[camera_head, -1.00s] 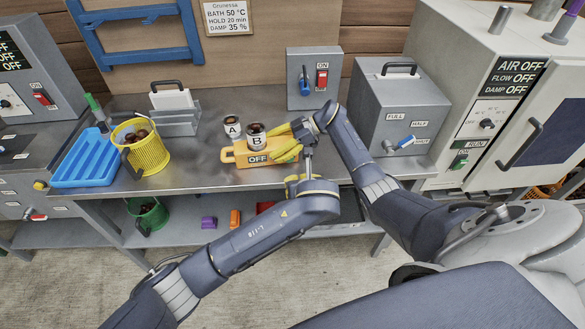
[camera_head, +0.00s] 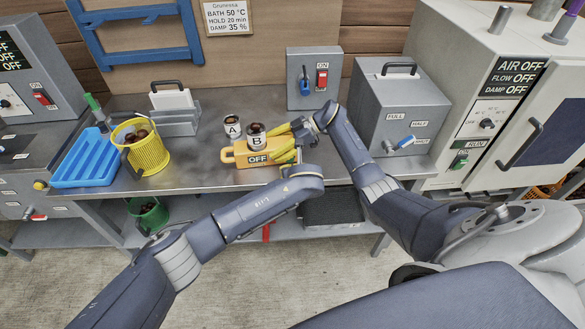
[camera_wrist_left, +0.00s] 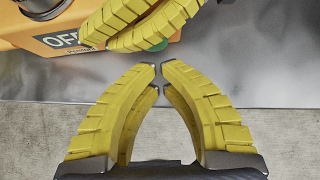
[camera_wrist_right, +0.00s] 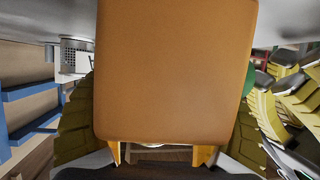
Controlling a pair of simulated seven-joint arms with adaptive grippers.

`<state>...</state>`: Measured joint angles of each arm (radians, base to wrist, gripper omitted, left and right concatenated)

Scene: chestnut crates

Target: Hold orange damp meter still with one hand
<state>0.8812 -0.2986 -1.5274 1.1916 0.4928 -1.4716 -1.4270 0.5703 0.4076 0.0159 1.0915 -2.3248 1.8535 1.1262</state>
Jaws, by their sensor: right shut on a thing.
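The orange damp meter (camera_head: 240,153) lies on the steel bench, its display reading OFF. My right gripper (camera_head: 286,141) is shut on the meter's right part, and the meter's orange body (camera_wrist_right: 175,70) fills the right wrist view between the fingers. My left gripper (camera_wrist_left: 160,68) is shut and empty, its tips nearly touching, near the bench's front edge and just short of the meter. In the left wrist view a green button (camera_wrist_left: 155,46) shows partly under the right fingers. My left wrist hides its fingers in the head view.
A yellow basket (camera_head: 148,155) with brown contents and a blue tray (camera_head: 82,165) stand at left. A grey box with a blue lever (camera_head: 402,115) stands at right, and a small switch box (camera_head: 314,75) behind. The bench is clear between basket and meter.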

